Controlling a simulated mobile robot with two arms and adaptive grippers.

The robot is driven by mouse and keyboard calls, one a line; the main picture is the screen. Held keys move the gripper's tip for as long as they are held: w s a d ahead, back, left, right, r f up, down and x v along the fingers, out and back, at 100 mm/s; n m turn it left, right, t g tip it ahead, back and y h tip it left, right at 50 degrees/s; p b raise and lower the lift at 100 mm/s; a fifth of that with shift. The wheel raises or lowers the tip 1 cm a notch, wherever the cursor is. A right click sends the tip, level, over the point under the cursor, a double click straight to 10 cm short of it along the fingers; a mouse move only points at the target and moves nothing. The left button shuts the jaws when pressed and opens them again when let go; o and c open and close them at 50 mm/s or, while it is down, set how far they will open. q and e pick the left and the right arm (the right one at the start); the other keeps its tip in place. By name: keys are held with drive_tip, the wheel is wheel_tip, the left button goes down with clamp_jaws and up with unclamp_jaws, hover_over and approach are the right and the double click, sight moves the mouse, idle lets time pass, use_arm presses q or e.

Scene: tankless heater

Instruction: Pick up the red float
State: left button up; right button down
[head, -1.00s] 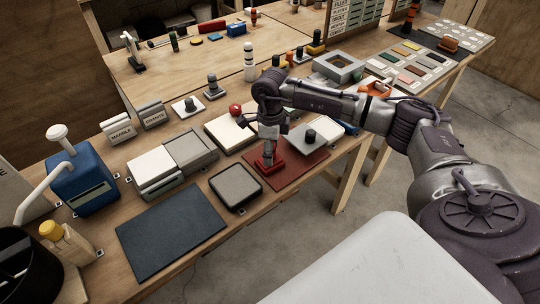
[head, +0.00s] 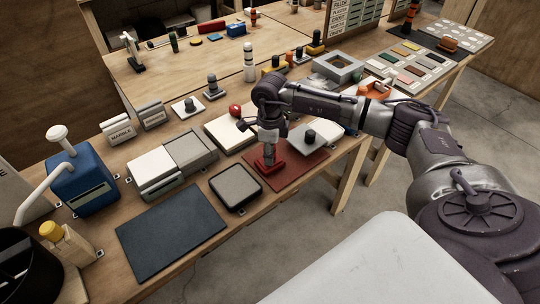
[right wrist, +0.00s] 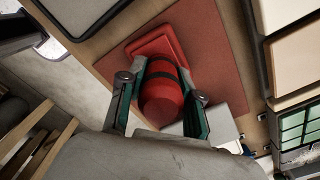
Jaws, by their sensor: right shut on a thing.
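The red float (head: 268,163) has a flat red base and stands on the dark red mat (head: 305,170) on the bench. In the right wrist view the float (right wrist: 163,98) shows a rounded red handle with a dark band, and its base (right wrist: 150,47) lies over the red mat (right wrist: 215,50). My right gripper (head: 268,152) comes down from above onto the float. In the right wrist view its two fingers (right wrist: 160,88) lie on either side of the handle and are shut on it. My left gripper is not in view.
A grey-white block with a dark knob (head: 310,136) stands close right of the float. A grey framed pad (head: 236,187) lies to the left, and a dark mat (head: 171,233) farther left. A red ball (head: 235,110) sits behind.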

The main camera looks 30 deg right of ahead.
drive_tip(key=shift+r, duration=0.2)
drive_tip(key=shift+r, duration=0.25)
drive_tip(key=r+b, duration=0.1)
drive_tip(key=r, duration=0.2)
drive_tip(key=shift+s+d+r, duration=0.1)
drive_tip(key=shift+d+r, duration=0.1)
drive_tip(key=s+d+r+b, duration=0.1)
drive_tip(key=s+d+r, duration=0.1)
drive_tip(key=s, duration=0.3)
drive_tip(key=s+d+r+b, duration=0.1)
drive_tip(key=s+d+r, duration=0.1)
drive_tip(key=s+r, duration=0.2)
drive_tip(key=shift+s+d+r, duration=0.3)
drive_tip(key=shift+s+r, duration=0.1)
drive_tip(key=shift+s, duration=0.3)
drive_tip(key=c, duration=1.4)
unclamp_jaws()
drive_tip(key=c, duration=0.4)
